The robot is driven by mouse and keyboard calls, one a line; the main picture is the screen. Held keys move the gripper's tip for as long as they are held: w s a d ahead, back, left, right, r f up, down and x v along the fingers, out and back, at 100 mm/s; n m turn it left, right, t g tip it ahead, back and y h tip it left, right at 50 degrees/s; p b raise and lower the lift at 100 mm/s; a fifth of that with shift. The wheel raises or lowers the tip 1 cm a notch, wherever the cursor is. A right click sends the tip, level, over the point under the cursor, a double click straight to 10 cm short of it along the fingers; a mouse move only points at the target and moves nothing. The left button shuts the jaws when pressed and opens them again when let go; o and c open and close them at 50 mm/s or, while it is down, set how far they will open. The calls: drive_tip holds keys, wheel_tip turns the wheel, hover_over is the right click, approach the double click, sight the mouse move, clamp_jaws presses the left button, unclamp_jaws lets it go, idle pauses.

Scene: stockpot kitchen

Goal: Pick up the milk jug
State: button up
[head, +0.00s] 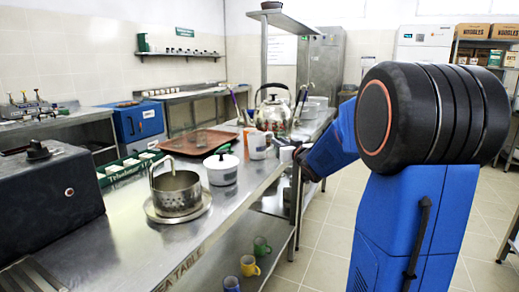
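My gripper (301,164) is at the right edge of the steel table (115,250), low beside a small white vessel (287,155). The vessel may be the milk jug, but it is too small and partly covered to be sure. I cannot tell whether the gripper touches it or whether its fingers are open. My blue arm hides part of the gripper. White containers with orange marks (258,146) stand just to the left of the vessel.
A large steel kettle (273,114) stands behind. Several mugs, one yellow (249,266), sit on the lower shelf. The table's near front is bare.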

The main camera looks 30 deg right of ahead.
drive_tip(key=shift+w, duration=0.85)
drive_tip(key=w, duration=0.4)
drive_tip(key=shift+w+f, duration=0.15)
drive_tip(key=shift+f, duration=0.25)
drive_tip(key=shift+w, duration=0.45)
drive_tip(key=shift+c, duration=0.4)
drive_tip(key=shift+r, duration=0.1)
clamp_jaws()
